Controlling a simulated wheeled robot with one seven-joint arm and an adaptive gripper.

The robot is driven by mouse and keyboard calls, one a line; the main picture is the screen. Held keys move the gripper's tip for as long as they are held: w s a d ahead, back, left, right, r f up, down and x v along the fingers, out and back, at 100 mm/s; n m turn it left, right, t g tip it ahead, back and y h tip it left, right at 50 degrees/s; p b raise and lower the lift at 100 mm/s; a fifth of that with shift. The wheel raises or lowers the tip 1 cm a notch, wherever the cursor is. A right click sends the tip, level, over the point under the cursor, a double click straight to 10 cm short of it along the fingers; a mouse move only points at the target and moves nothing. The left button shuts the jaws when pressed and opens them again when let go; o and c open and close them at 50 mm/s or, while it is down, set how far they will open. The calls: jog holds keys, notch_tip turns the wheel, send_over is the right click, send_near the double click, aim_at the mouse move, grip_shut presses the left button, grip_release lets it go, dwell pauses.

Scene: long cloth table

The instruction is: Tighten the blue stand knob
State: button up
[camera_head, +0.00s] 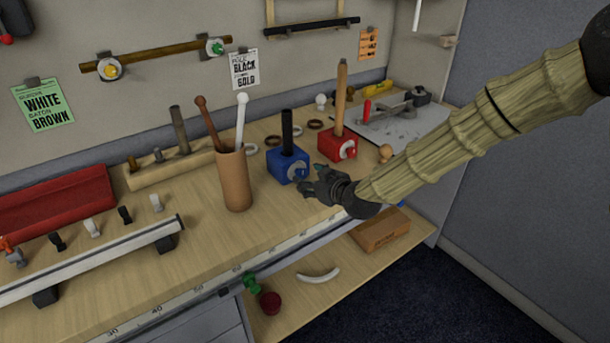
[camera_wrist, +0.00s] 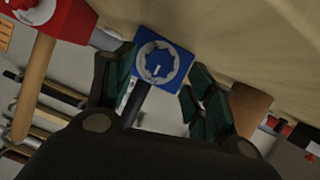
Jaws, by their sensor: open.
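The blue stand (camera_head: 287,165) sits on the workbench, with a dark upright rod rising from its top. Its knob (camera_head: 297,169) is a pale grey lobed disc on the face toward the front right. My gripper (camera_head: 312,182) is just right of the blue stand, at knob height. In the wrist view my gripper (camera_wrist: 160,84) is open, with dark green finger pads on both sides of the knob. No finger contact is clear.
A red stand (camera_head: 337,146) with a wooden rod stands close behind and right. A brown cup (camera_head: 234,181) holding two sticks is at the left. Dark and pale rings lie behind the blue stand. The bench's front edge (camera_head: 290,240) is near my gripper.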

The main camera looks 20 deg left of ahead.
aim_at(303, 176)
jog(key=shift+x, duration=2.05)
jog(key=shift+f, duration=0.1)
jog(key=c, duration=1)
